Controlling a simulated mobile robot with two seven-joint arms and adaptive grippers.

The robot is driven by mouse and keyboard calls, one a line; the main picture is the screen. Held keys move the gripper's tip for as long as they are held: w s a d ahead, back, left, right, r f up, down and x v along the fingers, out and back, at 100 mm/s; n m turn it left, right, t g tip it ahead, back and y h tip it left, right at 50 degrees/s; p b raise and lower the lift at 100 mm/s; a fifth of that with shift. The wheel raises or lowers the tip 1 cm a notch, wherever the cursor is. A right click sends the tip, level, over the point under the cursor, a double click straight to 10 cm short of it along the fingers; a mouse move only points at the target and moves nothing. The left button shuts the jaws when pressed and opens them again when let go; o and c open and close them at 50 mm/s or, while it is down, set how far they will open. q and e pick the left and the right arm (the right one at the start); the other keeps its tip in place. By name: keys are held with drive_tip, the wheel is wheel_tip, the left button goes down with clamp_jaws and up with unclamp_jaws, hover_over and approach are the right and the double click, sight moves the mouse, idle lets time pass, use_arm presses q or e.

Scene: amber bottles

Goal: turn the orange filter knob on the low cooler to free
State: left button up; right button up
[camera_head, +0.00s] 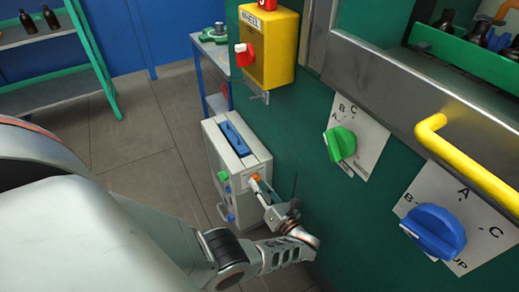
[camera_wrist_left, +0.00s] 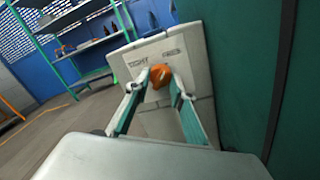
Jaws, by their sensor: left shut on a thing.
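The low cooler (camera_head: 225,160) is a pale grey box with a blue handle on top, standing on the floor against the green machine. Its orange filter knob (camera_head: 254,178) is at the cooler's right side in the head view, partly covered by my gripper. In the left wrist view the orange knob (camera_wrist_left: 159,76) sits on a pale plate between the words TIGHT, at left, and FREE, at right. My left gripper (camera_wrist_left: 161,80) is shut on the knob, a finger on each side. The knob's pointer is not clear. My right gripper is not in view.
A green knob (camera_head: 221,176) and a blue knob (camera_head: 230,217) are on the cooler's front. The green machine wall (camera_head: 300,150) stands close on the right, with a green dial (camera_head: 341,144), a blue dial (camera_head: 434,231) and a yellow rail (camera_head: 470,165). Floor is clear at left.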

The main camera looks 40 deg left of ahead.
use_arm(q)
drive_tip(key=shift+a, duration=0.1)
idle(0.4)
drive_tip(key=o, duration=1.1)
drive_tip(key=shift+r, duration=5.05)
